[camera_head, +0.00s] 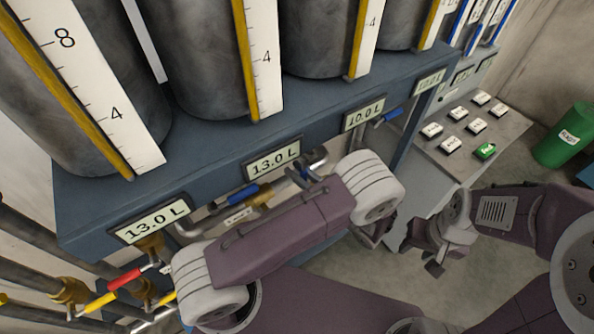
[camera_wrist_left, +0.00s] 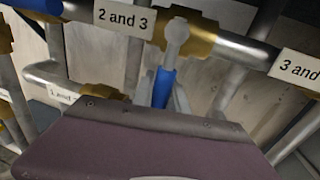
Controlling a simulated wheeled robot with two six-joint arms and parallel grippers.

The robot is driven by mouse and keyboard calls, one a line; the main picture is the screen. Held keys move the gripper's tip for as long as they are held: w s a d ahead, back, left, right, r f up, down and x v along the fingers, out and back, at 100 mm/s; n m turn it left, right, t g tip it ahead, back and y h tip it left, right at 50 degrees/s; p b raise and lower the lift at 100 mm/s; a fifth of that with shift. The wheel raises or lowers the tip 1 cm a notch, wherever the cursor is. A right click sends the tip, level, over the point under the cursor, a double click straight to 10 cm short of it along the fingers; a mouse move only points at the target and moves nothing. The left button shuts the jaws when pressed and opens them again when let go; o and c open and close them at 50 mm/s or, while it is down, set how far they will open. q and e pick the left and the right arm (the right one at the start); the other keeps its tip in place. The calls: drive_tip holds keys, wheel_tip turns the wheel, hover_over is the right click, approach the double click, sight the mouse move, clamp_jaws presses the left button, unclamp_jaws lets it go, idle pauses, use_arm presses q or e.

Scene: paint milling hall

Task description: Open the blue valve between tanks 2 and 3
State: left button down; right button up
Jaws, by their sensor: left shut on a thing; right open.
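In the left wrist view, the blue valve handle (camera_wrist_left: 163,88) hangs below a brass valve (camera_wrist_left: 190,36) beside the "2 and 3" label (camera_wrist_left: 124,18). Its lever lies crosswise to the silver pipe. My left gripper (camera_wrist_left: 165,98) is shut on the blue grip; the purple wrist housing hides its lower part. In the head view, my left arm covers most of this valve, and the left gripper (camera_head: 312,178) is only partly seen at the pipe under the displays. My right gripper (camera_head: 432,264) is open and empty, low at the right, away from the valves.
Tank displays read 13.0 L (camera_head: 150,220), 13.0 L (camera_head: 273,163) and 10.0 L (camera_head: 364,113). Other blue handles (camera_head: 238,194) (camera_head: 390,116) sit left and right of my left wrist. Red and yellow handles (camera_head: 112,288) are lower left.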

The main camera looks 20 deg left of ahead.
idle(0.6)
use_arm(q)
drive_tip(key=shift+w+d+r+n+h+b, duration=0.2)
drive_tip(key=shift+w+d+n+b, duration=0.3)
drive_tip(key=shift+n, duration=0.6)
drive_tip(key=shift+w+d+r+n+h+b, duration=0.1)
drive_tip(key=shift+w+d+n+h+b, duration=0.2)
drive_tip(key=shift+w+n+b, duration=0.6)
drive_tip(key=shift+w+d+r+n+h+b, duration=0.2)
drive_tip(key=shift+w+d+n+b, duration=0.15)
drive_tip(key=shift+n, duration=0.95)
drive_tip(key=shift+s, duration=0.1)
drive_tip(key=c, duration=1.3)
unclamp_jaws()
drive_tip(key=shift+w+a+f, duration=0.1)
drive_tip(key=shift+w+a, duration=0.05)
drive_tip(key=shift+w, duration=0.05)
